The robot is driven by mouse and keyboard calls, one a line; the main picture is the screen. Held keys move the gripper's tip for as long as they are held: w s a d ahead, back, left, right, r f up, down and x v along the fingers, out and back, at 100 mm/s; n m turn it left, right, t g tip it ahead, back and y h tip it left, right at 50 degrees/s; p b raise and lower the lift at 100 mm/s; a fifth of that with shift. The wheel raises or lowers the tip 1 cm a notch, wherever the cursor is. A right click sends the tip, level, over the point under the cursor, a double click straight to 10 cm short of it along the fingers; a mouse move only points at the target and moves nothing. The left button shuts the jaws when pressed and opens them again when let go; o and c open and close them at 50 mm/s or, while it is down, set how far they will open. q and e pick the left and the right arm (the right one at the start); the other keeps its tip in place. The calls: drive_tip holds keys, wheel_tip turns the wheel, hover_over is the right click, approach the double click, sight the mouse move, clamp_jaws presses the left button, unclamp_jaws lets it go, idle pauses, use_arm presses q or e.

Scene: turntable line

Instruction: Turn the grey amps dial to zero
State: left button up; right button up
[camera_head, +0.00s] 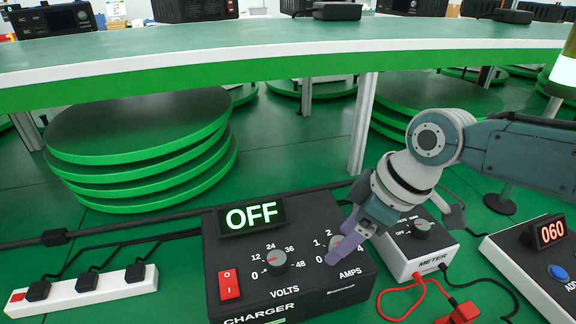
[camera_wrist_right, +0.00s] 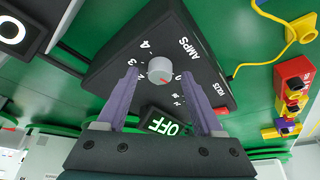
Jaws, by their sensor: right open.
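The black charger box (camera_head: 225,290) stands below the table with a lit OFF display (camera_head: 252,215). Its grey amps dial (camera_wrist_right: 160,70) shows in the wrist view, with a short red mark on the lower right of its face, towards the 0 side of the scale. In the head view the dial is largely hidden by my right gripper (camera_head: 346,246). The gripper's two purple fingers (camera_wrist_right: 160,76) are open, one on each side of the dial, with gaps visible between fingers and dial. The volts dial (camera_head: 277,262) is to the left. My left gripper is not in view.
A red switch (camera_head: 229,285) is on the charger's left. A meter box (camera_head: 415,248) with red leads (camera_head: 395,305) stands close on the right, then a white box with a 060 display (camera_head: 550,232). A white power strip (camera_head: 85,293) lies left. A green-edged table (camera_head: 240,80) spans above.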

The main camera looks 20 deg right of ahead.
drive_tip(key=p+v, duration=0.2)
drive_tip(key=v, duration=0.7)
drive_tip(key=shift+d+r+p, duration=0.15)
drive_tip(key=shift+r+p, duration=0.15)
drive_tip(key=shift+s, duration=0.1)
